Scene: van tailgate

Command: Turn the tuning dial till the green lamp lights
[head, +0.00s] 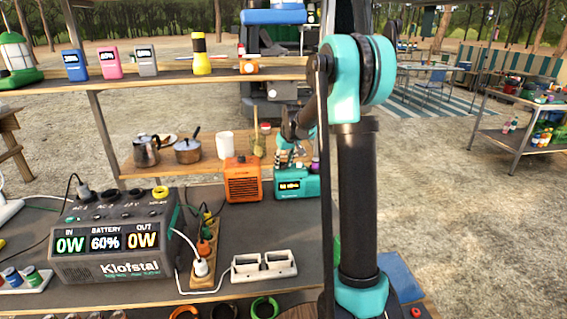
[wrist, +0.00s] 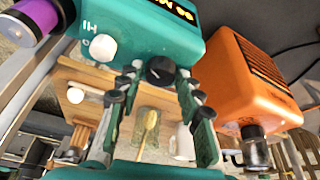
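The teal radio (head: 310,184) stands on the dark table beside the orange box, its small display lit yellow. In the wrist view the radio (wrist: 140,22) fills the top, with a black dial (wrist: 160,70) and a white knob (wrist: 102,47) on its face. My gripper (head: 290,156) reaches down at the radio from behind. In the wrist view my gripper (wrist: 159,80) is open, one finger on each side of the black dial. I cannot tell whether the fingers touch it. No lit green lamp shows in either view.
An orange box (head: 242,180) stands close beside the radio; it also shows in the wrist view (wrist: 252,85). The power station (head: 120,270), a power strip (head: 203,250) and a white double tray (head: 264,266) share the table. A shelf (head: 150,78) runs above.

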